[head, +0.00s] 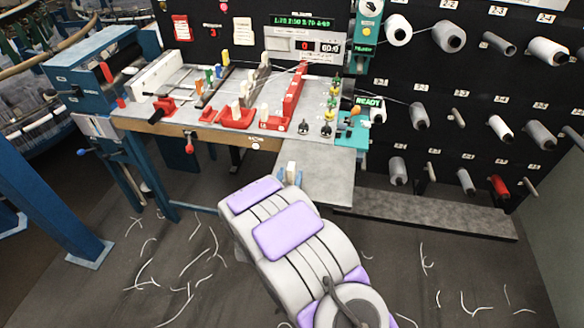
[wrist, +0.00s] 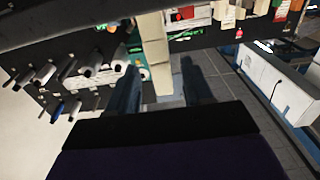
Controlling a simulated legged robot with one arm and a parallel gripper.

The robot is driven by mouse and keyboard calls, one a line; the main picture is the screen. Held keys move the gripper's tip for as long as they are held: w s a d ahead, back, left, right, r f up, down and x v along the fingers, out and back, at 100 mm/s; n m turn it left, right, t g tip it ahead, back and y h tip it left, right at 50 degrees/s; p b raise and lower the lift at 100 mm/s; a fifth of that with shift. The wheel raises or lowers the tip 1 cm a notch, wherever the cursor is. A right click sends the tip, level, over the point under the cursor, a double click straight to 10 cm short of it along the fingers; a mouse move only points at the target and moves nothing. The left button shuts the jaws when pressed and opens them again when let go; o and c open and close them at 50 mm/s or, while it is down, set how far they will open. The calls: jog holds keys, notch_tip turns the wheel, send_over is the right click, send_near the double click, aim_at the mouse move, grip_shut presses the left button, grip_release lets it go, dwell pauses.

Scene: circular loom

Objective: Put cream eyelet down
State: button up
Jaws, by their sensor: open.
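My gripper (head: 290,178) is at the front edge of the grey side table (head: 325,180), low in the middle of the head view. A small cream piece, which looks like the cream eyelet (head: 291,169), shows between its blue fingers. In the wrist view the two dark fingers (wrist: 163,92) stand apart. The cream eyelet (wrist: 153,55) is a tall pale block between them, with a gap visible toward the right finger. I cannot tell whether it touches the left finger or rests on the table; its lower end is hidden.
The workbench (head: 200,128) behind holds red holders (head: 237,117), a long red rail (head: 293,95) and several small coloured pieces. A teal unit (head: 353,130) reads READY. A black rack (head: 455,85) with spools stands at right. Loose threads lie on the floor.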

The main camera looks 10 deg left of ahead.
jog(key=s, duration=0.7)
jog(key=shift+s+p, duration=0.35)
jog(key=shift+p, duration=0.05)
jog(key=s+d+r+g+y, duration=0.3)
jog(key=s+d+r+g, duration=0.6)
jog(key=g, duration=0.3)
jog(key=s+d+r+g, duration=0.2)
jog(key=s+d, duration=0.4)
jog(key=s, duration=0.3)
jog(key=s+d+r+g+h, duration=0.1)
jog(key=s+d+r+g, duration=0.1)
jog(key=s+d, duration=0.3)
jog(key=s+d+r+g+h, duration=0.1)
jog(key=s+d+r+g, duration=0.2)
jog(key=s, duration=1)
jog(key=d, duration=0.3)
jog(key=shift+s+d+g, duration=0.3)
jog(key=shift+s+g, duration=0.1)
jog(key=shift+o, duration=0.3)
